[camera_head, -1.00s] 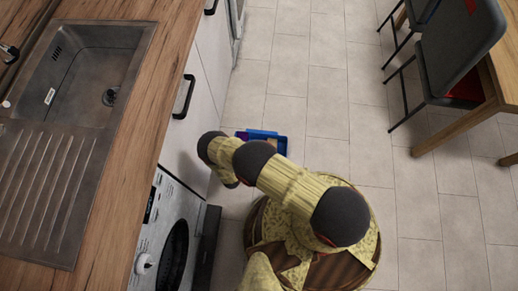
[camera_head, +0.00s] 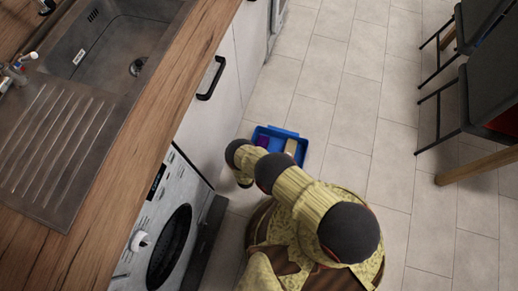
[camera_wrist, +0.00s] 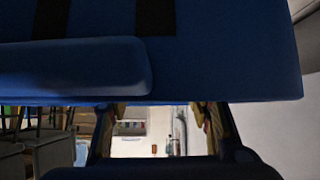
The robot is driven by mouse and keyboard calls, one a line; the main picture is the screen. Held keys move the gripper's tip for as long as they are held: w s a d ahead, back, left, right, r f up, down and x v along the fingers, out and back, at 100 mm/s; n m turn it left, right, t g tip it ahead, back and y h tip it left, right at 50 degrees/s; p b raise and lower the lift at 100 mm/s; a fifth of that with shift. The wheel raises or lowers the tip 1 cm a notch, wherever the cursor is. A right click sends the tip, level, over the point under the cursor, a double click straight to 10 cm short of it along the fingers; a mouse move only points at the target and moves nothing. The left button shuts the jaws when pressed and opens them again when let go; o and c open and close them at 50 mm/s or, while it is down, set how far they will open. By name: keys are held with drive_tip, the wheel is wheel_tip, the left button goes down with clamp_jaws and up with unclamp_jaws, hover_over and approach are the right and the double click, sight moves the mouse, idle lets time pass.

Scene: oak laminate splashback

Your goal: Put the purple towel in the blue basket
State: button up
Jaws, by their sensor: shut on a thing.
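The blue basket (camera_head: 305,149) shows in the head view just beyond my arm's end, over the tiled floor beside the cabinets. A small purple patch (camera_head: 262,140), which looks like the purple towel, is inside its left part. In the wrist view a blue wall (camera_wrist: 225,50) with dark slots and a rounded rim fills the top, very close. My gripper (camera_wrist: 165,103) shows as dark parts below it and appears shut on the blue basket's edge. The exact grip is hidden. In the head view my arm hides the gripper and the basket's near side.
A tan object (camera_head: 291,147) is in the basket's right part. A washing machine (camera_head: 165,225) and white cabinets with a black handle (camera_head: 212,78) stand at left under the counter and sink (camera_head: 110,50). Dark chairs (camera_head: 490,80) and a table stand at right. The floor (camera_head: 345,100) between is clear.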

drive_tip(key=o, duration=1)
drive_tip(key=shift+r, duration=0.15)
drive_tip(key=p+v, duration=0.4)
drive_tip(key=v, duration=0.8)
